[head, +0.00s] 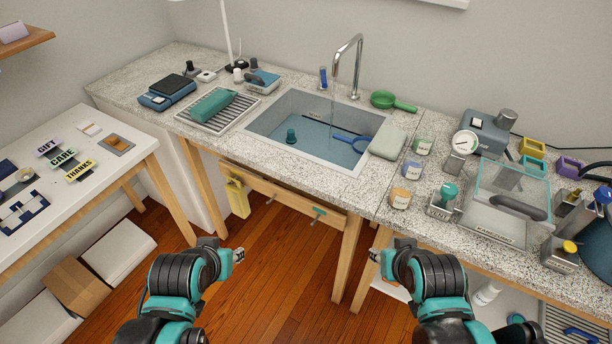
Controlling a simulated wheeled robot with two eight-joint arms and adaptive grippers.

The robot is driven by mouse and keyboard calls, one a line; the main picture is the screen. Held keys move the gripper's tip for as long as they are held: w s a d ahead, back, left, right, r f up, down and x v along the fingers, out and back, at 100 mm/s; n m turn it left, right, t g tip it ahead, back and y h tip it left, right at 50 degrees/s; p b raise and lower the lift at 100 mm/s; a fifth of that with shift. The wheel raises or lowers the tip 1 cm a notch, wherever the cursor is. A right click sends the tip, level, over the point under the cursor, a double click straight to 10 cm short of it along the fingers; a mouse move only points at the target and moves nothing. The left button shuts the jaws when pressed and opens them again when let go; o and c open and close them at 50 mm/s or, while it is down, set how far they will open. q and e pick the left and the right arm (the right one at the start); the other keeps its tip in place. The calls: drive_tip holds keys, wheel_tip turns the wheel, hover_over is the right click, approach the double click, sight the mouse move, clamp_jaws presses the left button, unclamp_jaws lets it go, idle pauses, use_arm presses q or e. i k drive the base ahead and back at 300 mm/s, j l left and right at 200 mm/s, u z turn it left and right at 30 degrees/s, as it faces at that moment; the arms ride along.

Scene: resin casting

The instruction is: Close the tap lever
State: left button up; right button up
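The chrome tap (357,62) rises behind the sink (262,133), its spout curving over the basin. A thin stream of water appears to fall from the spout into the sink, which holds bluish water. A small upright blue lever (323,77) stands at the back rim, left of the spout. My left gripper (239,256) is in front of the counter, low and far from the lever. My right gripper (374,256) is likewise in front of the counter, apart from everything. Both look empty; their finger gaps are too small to judge.
A teal block (212,104) lies on a drying rack left of the sink. A green strainer (393,101) and a grey-green pad (388,142) are at the right. A clear box (508,198) and several jars crowd the right counter. Floor space before the sink is free.

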sight(323, 69)
drive_tip(key=l+u, duration=0.25)
drive_tip(key=l, duration=0.4)
drive_tip(key=l+u, duration=0.25)
drive_tip(key=l, duration=0.45)
drive_tip(key=j+z, duration=0.15)
drive_tip(key=j, duration=0.3)
drive_tip(key=i+j+z, duration=0.15)
drive_tip(key=j+z, duration=0.15)
drive_tip(key=j, duration=0.35)
drive_tip(key=i+j+z, duration=0.1)
drive_tip(key=j+z, duration=0.2)
drive_tip(key=j, duration=0.35)
drive_tip(key=i+j+z, duration=0.25)
drive_tip(key=i, duration=0.15)
drive_tip(key=k+l+u, duration=0.15)
drive_tip(key=k, duration=0.15)
drive_tip(key=k+l+u, duration=0.2)
drive_tip(key=l, duration=0.2)
drive_tip(key=k+l+u, duration=0.2)
drive_tip(key=l, duration=0.2)
drive_tip(key=k+l+u, duration=0.2)
drive_tip(key=l, duration=0.2)
drive_tip(key=i+l+u, duration=0.15)
drive_tip(key=l, duration=0.2)
drive_tip(key=i+l+u, duration=0.1)
drive_tip(key=l, duration=0.25)
drive_tip(key=i+j+z, duration=0.1)
drive_tip(key=z, duration=0.2)
drive_tip(key=i+j, duration=0.05)
drive_tip(key=i, duration=0.05)
